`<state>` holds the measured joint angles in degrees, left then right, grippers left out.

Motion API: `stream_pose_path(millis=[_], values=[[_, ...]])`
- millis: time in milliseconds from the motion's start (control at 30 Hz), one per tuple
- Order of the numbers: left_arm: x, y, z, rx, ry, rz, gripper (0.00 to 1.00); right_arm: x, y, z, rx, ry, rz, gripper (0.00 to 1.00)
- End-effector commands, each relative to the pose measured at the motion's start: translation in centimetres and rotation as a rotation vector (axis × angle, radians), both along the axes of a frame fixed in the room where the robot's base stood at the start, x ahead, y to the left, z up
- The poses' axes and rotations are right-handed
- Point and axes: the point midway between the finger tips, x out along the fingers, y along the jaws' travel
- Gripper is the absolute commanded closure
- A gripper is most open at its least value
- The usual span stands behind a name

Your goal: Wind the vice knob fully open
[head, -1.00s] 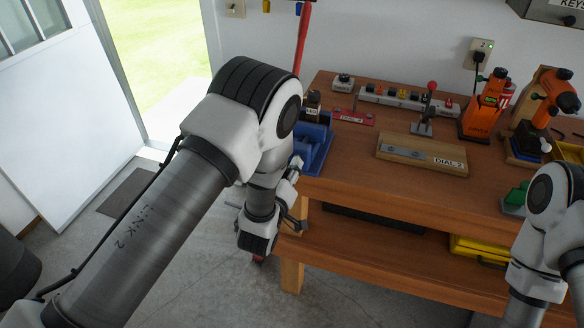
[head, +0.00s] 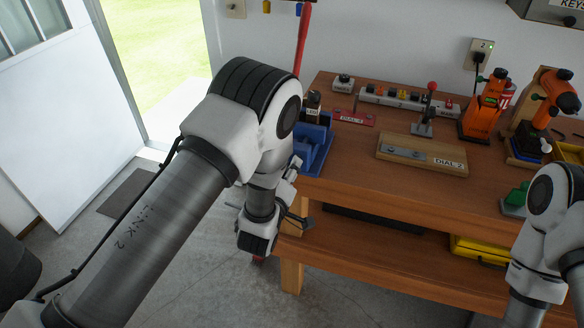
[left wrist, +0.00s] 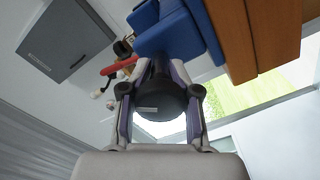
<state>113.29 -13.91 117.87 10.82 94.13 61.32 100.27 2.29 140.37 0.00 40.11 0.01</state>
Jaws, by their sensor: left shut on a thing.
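The blue vice (head: 314,142) sits at the left end of the wooden bench, partly hidden by my left arm. It also shows in the left wrist view as a blue block (left wrist: 178,35). The round dark vice knob (left wrist: 160,92) is on the vice's near side, with a small pale mark on it. My left gripper (left wrist: 158,100) is shut on the knob, one finger on each side of it. In the head view this gripper (head: 292,172) is mostly hidden behind my wrist, and the knob cannot be made out there. My right gripper is out of view.
The wooden bench (head: 350,182) carries a DIAL-2 board (head: 422,153), a red DIAL-4 plate (head: 354,117), a red-knobbed lever (head: 423,122), a power strip (head: 408,97) and orange tools (head: 484,108). A yellow case (head: 480,250) lies on the lower shelf.

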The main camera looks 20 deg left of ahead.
Motion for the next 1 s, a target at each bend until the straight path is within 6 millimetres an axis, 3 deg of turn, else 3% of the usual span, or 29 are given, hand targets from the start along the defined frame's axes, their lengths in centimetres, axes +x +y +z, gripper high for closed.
stream_pose_path(millis=[33,67,467,800,1000], values=[[-0.3,0.0,-0.6,0.003,0.016,-0.001,0.61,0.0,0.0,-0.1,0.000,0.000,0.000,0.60],[-0.3,0.0,-0.6,0.003,0.016,-0.001,0.51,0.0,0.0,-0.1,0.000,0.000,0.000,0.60],[-0.9,0.0,-0.2,0.001,0.007,0.000,0.50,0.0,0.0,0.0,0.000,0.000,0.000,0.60],[-9.0,0.3,-0.3,0.003,0.012,0.000,0.50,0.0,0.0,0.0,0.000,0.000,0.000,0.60],[-11.9,0.4,-0.2,0.002,0.012,0.001,0.50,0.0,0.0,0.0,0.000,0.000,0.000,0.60]])
